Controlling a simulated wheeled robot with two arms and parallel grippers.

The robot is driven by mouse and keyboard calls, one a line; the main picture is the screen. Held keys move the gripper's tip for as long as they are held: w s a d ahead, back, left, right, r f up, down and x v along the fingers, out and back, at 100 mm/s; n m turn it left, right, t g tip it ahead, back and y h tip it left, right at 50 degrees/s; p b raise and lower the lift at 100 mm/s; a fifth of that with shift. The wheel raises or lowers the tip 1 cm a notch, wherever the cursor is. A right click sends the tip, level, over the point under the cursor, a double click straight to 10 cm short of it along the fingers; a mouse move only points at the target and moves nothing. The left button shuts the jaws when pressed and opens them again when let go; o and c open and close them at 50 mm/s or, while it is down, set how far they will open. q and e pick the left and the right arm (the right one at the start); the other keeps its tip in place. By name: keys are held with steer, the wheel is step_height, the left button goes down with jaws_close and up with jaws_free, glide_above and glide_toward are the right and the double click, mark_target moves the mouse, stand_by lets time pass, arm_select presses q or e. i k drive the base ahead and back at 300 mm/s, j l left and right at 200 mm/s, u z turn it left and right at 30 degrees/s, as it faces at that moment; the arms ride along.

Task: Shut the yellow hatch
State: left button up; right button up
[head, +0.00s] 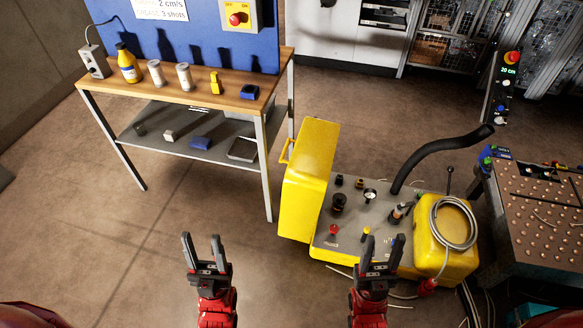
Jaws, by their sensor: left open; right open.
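The yellow hatch (308,166) stands open and upright on the left side of the yellow machine (446,256). A yellow handle (287,151) sticks out from the hatch's left side. The grey top panel (352,213) beside the hatch is uncovered and carries knobs, a gauge and small levers. My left gripper (204,250) is open and empty, below and left of the hatch, apart from it. My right gripper (379,252) is open and empty in front of the panel's near edge; I cannot tell whether it touches anything.
A wooden-topped workbench (180,86) with bottles and small items stands at the back left. A black hose (440,153) rises behind the panel. A coiled grey cable (452,222) lies on the machine's right. A perforated metal table (535,205) stands at right. Floor left of the hatch is clear.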

mark_target(307, 176)
steer(key=j+z, duration=0.3)
steer(key=j, duration=0.45)
steer(key=j+z, duration=0.3)
steer(key=j, duration=0.5)
steer(key=k+j+z, duration=0.15)
steer(key=j+z, duration=0.15)
steer(key=j, duration=0.4)
steer(key=i+j+z, duration=0.15)
steer(key=i+j, duration=0.45)
steer(key=i, duration=0.15)
